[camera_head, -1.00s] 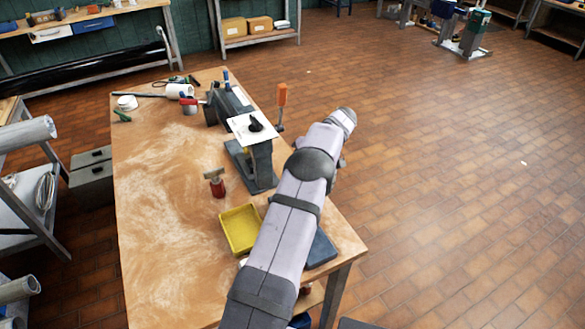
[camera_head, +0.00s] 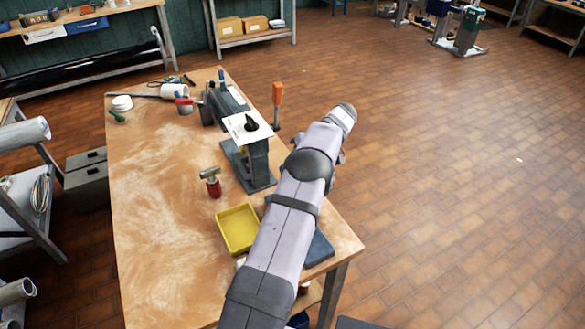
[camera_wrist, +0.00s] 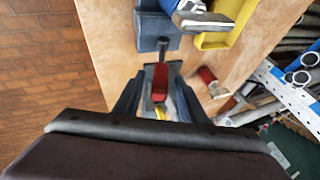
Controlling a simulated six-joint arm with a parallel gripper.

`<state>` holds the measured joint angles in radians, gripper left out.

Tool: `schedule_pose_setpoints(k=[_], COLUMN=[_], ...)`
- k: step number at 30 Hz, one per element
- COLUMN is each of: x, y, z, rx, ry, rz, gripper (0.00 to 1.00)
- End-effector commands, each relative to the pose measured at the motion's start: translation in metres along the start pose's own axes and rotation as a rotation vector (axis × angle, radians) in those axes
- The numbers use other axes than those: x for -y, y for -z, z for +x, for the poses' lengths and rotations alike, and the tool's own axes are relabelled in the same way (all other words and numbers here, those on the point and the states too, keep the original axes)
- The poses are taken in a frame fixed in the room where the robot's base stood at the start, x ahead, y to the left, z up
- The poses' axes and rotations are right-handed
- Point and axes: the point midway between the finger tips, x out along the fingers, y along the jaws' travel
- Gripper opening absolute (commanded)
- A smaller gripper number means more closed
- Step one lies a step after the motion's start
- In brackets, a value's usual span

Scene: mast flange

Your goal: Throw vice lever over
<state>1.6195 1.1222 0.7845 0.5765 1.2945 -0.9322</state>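The vice lever has an orange handle (camera_head: 277,93) and stands upright at the right edge of the workbench, beside the dark grey vice (camera_head: 260,165). A white plate with a black pointer (camera_head: 251,125) sits on top of the vice. In the head view my arm hides my gripper. In the wrist view my gripper (camera_wrist: 159,100) has its two dark fingers apart, with a red handle (camera_wrist: 160,78) showing between them. It looks like the lever's handle, but I cannot tell whether the fingers touch it.
A yellow tray (camera_head: 238,228) and a red-bodied tool (camera_head: 212,182) stand on the workbench (camera_head: 160,200). A blue-grey block (camera_head: 319,248) lies at the near right corner, partly behind my arm. Cups and tools sit at the far end. Open tiled floor lies to the right.

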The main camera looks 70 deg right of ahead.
Motion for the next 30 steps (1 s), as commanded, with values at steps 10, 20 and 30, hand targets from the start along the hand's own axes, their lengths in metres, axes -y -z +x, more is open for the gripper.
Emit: schedule_pose_setpoints(k=[10, 20, 30], x=[-0.002, 0.000, 0.006], y=[-0.001, 0.000, 0.003], z=[-0.045, -0.064, -0.063], rx=[-0.003, -0.001, 0.017], ry=[-0.002, 0.000, -0.012], rz=[-0.001, 0.001, -0.018], gripper=[0.38, 0.38, 0.00])
